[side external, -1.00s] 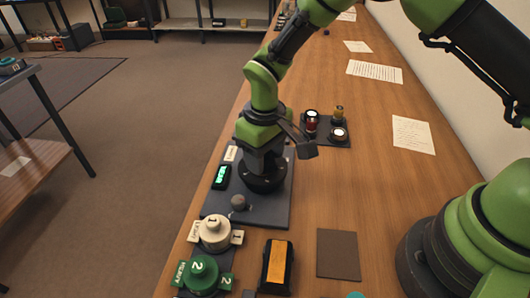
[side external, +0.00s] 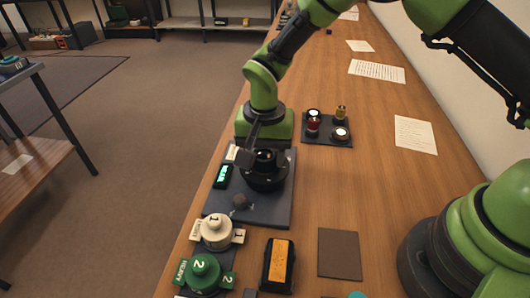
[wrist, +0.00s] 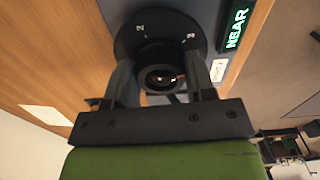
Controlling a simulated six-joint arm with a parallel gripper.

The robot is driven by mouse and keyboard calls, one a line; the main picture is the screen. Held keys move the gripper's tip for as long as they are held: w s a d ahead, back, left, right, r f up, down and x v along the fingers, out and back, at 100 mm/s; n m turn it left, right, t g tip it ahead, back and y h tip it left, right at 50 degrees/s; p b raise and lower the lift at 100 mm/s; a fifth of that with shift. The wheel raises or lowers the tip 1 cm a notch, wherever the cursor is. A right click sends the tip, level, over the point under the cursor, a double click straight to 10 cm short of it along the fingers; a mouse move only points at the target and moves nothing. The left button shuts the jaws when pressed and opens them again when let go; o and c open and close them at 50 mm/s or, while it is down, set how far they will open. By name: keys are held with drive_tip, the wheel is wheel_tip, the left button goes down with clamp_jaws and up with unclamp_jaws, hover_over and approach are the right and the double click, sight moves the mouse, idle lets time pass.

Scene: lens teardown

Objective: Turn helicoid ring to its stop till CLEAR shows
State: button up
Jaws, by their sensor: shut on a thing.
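The dark round lens assembly (side external: 265,180) stands on the grey base plate (side external: 270,212). In the wrist view its black flange (wrist: 128,42) carries small white marks, and the lens opening (wrist: 162,78) faces the camera. My gripper (wrist: 163,72) has one finger on each side of the lens barrel and is shut on the helicoid ring; the exact contact is partly hidden. In the side view my gripper (side external: 262,150) is directly over the lens. The small display (wrist: 236,24) reads NEAR in green letters; it also shows in the side view (side external: 222,176), too small to read.
A dark tray (side external: 327,132) with small parts lies right behind. White (side external: 217,231) and green (side external: 203,271) weights and an orange-topped black block (side external: 279,266) stand in front.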

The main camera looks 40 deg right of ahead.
sight(264, 156)
drive_tip(key=shift+m, duration=1.6)
drive_tip(key=shift+a, duration=0.1)
drive_tip(key=o, duration=0.9)
drive_tip(key=shift+o, duration=0.2)
drive_tip(key=shift+r, duration=0.1)
wheel_tip(264, 156, up, 10)
